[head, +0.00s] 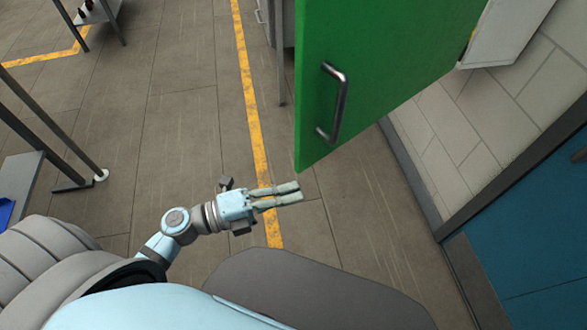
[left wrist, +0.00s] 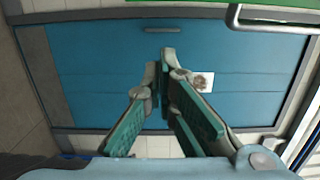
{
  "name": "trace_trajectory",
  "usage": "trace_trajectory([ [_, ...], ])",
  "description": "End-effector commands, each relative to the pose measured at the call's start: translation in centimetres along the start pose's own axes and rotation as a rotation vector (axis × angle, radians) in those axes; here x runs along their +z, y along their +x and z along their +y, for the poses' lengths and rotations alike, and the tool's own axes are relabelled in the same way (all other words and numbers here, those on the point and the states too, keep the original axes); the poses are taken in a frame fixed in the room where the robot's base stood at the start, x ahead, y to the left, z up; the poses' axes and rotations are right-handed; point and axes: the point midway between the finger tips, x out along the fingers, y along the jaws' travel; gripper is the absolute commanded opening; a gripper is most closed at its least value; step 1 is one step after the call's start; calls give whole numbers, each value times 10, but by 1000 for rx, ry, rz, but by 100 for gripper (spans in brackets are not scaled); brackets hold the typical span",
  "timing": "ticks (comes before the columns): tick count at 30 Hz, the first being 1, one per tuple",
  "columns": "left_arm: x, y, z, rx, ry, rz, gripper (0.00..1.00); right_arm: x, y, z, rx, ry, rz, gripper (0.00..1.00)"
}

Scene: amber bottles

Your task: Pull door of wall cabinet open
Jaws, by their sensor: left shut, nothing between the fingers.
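The green cabinet door (head: 380,65) hangs in the upper right of the head view and stands out from the wall at an angle. Its grey bar handle (head: 341,103) is upright near the free edge. The white cabinet body (head: 507,30) shows partly behind it. My left gripper (head: 298,192) is shut and empty, below and left of the handle in the picture, apart from it. In the left wrist view, the closed fingers (left wrist: 164,68) point at a blue door, and the handle (left wrist: 236,18) shows at the top right. My right gripper is not in view.
A blue door (head: 540,255) with a dark frame is at the right, beside the tiled wall (head: 450,125). A yellow line (head: 250,95) runs along the floor. A shelf (head: 95,12) with bottles stands at the top left.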

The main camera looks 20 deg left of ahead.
Motion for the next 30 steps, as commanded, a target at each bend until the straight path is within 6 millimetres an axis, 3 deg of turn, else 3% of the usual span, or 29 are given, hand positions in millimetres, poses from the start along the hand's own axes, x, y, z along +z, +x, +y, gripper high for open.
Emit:
trace_trajectory([
  [5, 0, 39, -5, -4, -3, -2, 0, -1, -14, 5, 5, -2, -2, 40],
  [12, 33, 25, -1, 3, -1, 1, 0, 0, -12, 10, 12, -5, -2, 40],
  [25, 39, 23, 0, 1, -1, 1, 0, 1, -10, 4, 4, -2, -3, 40],
  [30, 62, 17, 10, 3, 3, 41, 0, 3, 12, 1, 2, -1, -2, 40],
])
